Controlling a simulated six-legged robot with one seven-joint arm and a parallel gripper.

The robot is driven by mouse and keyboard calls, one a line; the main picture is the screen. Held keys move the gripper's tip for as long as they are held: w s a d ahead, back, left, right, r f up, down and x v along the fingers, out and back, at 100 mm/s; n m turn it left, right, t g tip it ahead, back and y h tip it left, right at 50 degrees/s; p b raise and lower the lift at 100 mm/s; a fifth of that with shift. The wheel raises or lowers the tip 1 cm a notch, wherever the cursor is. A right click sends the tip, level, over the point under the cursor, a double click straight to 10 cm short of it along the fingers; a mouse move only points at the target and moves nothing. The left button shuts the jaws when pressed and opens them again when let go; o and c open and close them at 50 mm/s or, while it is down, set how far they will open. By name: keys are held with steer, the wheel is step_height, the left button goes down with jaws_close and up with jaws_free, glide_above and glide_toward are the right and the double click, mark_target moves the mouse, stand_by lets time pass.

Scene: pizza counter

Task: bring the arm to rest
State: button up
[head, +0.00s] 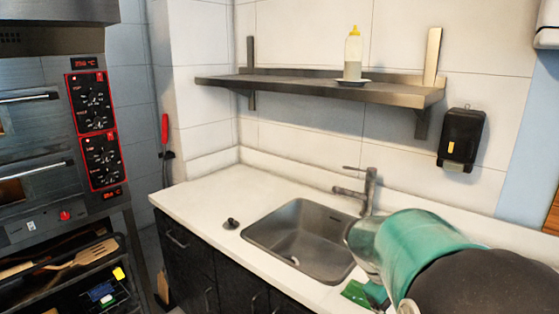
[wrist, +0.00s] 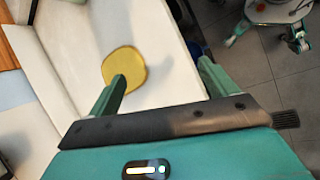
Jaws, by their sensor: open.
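My gripper (wrist: 160,85) is open in the wrist view, its two green fingers spread wide with nothing held between them. It points down over the white counter (wrist: 165,45). A flat, rounded yellow thing (wrist: 125,68) lies on the counter beyond the fingers, closer to the left one and apart from the grip. In the head view my teal and dark arm fills the lower right, over the counter to the right of the sink.
A sink (head: 305,238) with a tap (head: 369,190) lies left of my arm. A wall shelf (head: 320,88) bears a yellow-capped bottle (head: 353,55) on a saucer. A black dispenser (head: 461,138) hangs at right. An oven (head: 50,150) stands at left. The counter's left end is mostly clear.

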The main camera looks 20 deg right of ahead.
steer(key=s+a+r+t+y, duration=0.1)
steer(key=a+r+t, duration=0.1)
steer(key=a, duration=0.7)
steer(key=s+a+r+m+t+y, duration=0.1)
steer(key=s+a+r+t+y, duration=0.1)
steer(key=a, duration=0.7)
steer(key=s+a+r+m+t+y, duration=0.1)
steer(key=s+a+r+t+y, duration=0.1)
steer(key=a+t, duration=0.3)
steer(key=a+r, duration=0.1)
steer(key=a, duration=0.3)
steer(key=shift+a+r, duration=0.25)
